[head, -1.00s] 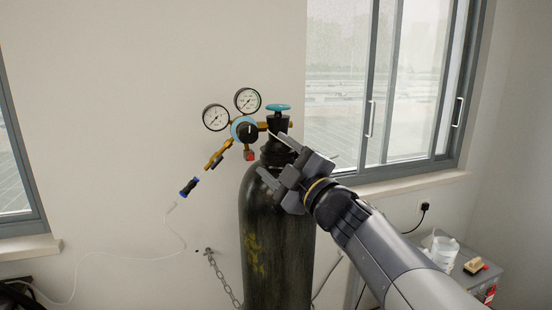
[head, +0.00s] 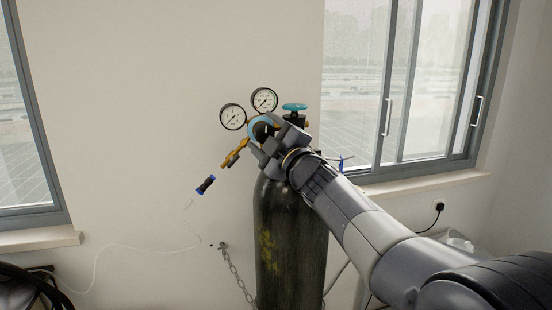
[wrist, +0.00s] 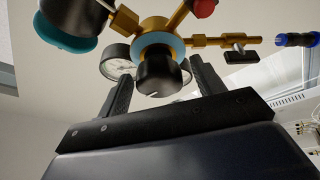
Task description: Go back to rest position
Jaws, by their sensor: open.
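My gripper (head: 267,141) is open in front of the regulator on the gas cylinder (head: 290,235). In the wrist view the two dark fingers of my gripper (wrist: 163,78) stand apart, and the black regulator knob (wrist: 163,75) with its blue ring shows between them. I cannot tell whether the fingers touch the knob. In the head view part of the regulator is hidden behind my gripper. The arm reaches in from the lower right.
Two round gauges (head: 233,116) sit above the regulator, and a teal valve wheel (head: 294,107) tops the cylinder. A blue-black hose connector (head: 205,185) hangs at left. A chain (head: 236,275) holds near the wall. Windows flank the wall.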

